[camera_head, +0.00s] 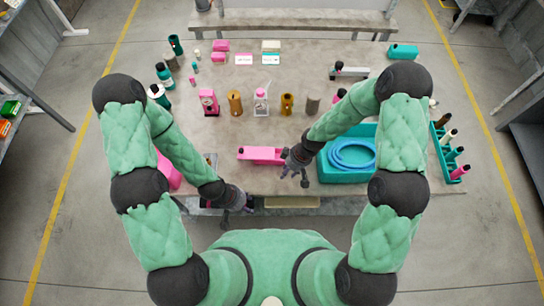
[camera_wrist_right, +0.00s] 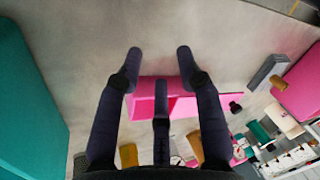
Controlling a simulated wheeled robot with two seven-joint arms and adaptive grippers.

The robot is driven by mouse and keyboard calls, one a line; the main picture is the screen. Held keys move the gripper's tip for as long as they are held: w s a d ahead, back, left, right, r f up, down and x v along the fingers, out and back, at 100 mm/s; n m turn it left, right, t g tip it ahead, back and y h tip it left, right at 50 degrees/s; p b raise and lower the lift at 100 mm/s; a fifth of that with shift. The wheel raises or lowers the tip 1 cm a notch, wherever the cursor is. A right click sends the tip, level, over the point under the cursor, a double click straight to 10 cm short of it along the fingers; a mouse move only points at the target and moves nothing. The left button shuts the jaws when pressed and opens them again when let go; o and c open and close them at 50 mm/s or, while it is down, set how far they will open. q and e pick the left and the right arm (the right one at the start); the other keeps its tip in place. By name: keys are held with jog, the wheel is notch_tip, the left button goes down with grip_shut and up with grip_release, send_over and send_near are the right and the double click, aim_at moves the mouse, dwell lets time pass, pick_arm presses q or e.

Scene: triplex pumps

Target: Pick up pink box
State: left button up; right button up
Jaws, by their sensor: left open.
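A long pink box (camera_head: 258,154) lies on the table near its front edge, in the middle. My right gripper (camera_head: 296,172) is at the right end of this box, between it and the teal tray. In the right wrist view the pink box (camera_wrist_right: 150,88) shows between and behind the spread fingers of my right gripper (camera_wrist_right: 159,56), which is open and holds nothing. I cannot tell whether the fingers touch the box. My left gripper (camera_head: 240,204) is open and empty at the table's front edge, left of and nearer than the box.
A teal tray (camera_head: 326,170) with a coiled blue hose (camera_head: 352,153) stands right of the box. Another pink object (camera_head: 168,174) is partly hidden behind my left arm. Several bottles and cylinders, including a brown one (camera_head: 235,103), stand in a row farther back. A teal bottle rack (camera_head: 440,150) is at right.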

aim_at(272, 156)
jog(key=w+r+n+h, duration=0.3)
jog(key=w+r+n, duration=0.45)
jog(key=w, duration=0.35)
jog(key=shift+n+t, duration=0.3)
jog(key=shift+n, duration=0.25)
jog(key=f, duration=0.6)
jog(key=shift+w+a+f, duration=0.1)
jog(key=shift+w+f, duration=0.1)
jog(key=shift+f, duration=0.1)
jog(key=shift+w+a+f, duration=0.1)
jog(key=shift+a+f, duration=0.1)
jog(key=shift+f, duration=1.1)
jog(key=shift+w+a+f, duration=0.1)
jog(key=shift+a+f, duration=0.1)
jog(key=shift+f, duration=1.1)
grip_shut()
